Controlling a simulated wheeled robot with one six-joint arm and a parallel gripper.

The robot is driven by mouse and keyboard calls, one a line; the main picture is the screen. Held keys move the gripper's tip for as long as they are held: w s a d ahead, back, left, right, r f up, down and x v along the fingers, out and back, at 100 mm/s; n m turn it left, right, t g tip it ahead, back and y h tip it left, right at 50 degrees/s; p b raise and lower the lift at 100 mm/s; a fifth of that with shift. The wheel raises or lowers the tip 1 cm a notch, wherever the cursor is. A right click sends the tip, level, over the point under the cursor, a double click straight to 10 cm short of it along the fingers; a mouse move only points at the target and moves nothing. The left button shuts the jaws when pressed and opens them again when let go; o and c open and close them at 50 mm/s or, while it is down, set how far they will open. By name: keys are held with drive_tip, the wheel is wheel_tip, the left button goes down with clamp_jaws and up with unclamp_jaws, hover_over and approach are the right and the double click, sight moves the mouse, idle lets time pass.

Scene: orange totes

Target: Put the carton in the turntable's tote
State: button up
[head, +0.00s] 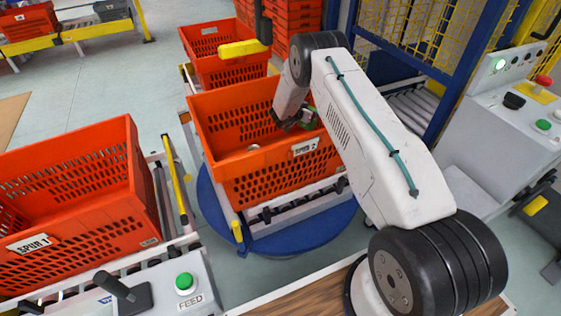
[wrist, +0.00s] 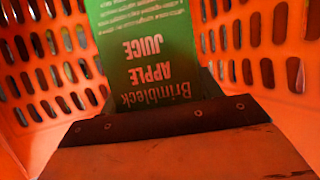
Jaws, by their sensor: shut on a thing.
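My gripper (head: 290,122) reaches down inside the orange tote (head: 285,178) labelled "SPUR 2", which stands on the blue turntable (head: 290,235). It is shut on a green apple juice carton (wrist: 145,40), which fills the upper middle of the wrist view. In the head view only a small green part of the carton (head: 309,117) shows beside the gripper. Perforated orange tote walls stand on both sides of the carton in the wrist view. The carton's lower end is hidden, so I cannot tell whether it touches the tote floor.
A small pale round thing (head: 253,147) lies in the turntable's tote. Another orange tote (head: 75,195), labelled "SPUR 1", stands at the left. A further tote (head: 215,50) stands behind. A blue-framed yellow mesh fence (head: 425,35) and a control panel (head: 515,95) stand at the right.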

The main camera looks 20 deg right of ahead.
sight(309, 128)
wheel_tip(309, 128, down, 10)
drive_tip(key=shift+f, duration=0.1)
idle(0.4)
drive_tip(key=shift+f, duration=0.1)
drive_tip(key=o, duration=1.2)
drive_tip(key=shift+s+f, duration=0.1)
drive_tip(key=shift+f, duration=0.05)
drive_tip(key=shift+c, duration=0.2)
drive_tip(key=shift+r, duration=0.25)
drive_tip(key=v, duration=1.2)
drive_tip(key=shift+f, duration=0.1)
